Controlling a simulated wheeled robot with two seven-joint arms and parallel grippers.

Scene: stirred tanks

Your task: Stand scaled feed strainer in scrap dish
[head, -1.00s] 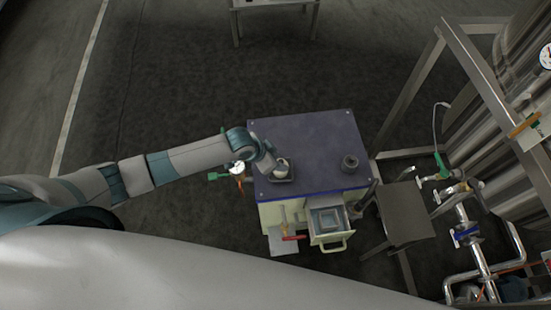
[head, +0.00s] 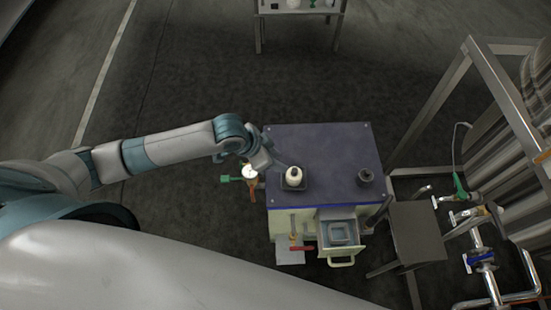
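A pale, rounded upright piece, which looks like the feed strainer (head: 294,176), stands in a small dark square dish (head: 304,187) on the left part of the dark blue cart top. The dish looks like the scrap dish. My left gripper (head: 277,164) is just left of and behind the strainer, apart from it and empty. Its fingers are small in the view but look open. The scale on the strainer is too small to make out. My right gripper is not in view.
The cart top (head: 330,145) is clear in the middle; a dark round part (head: 365,176) stands at its right. An open drawer (head: 340,240) juts from the front. A gauge with a green-handled valve (head: 238,178) is at the left. A metal frame and pipes (head: 480,255) stand right.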

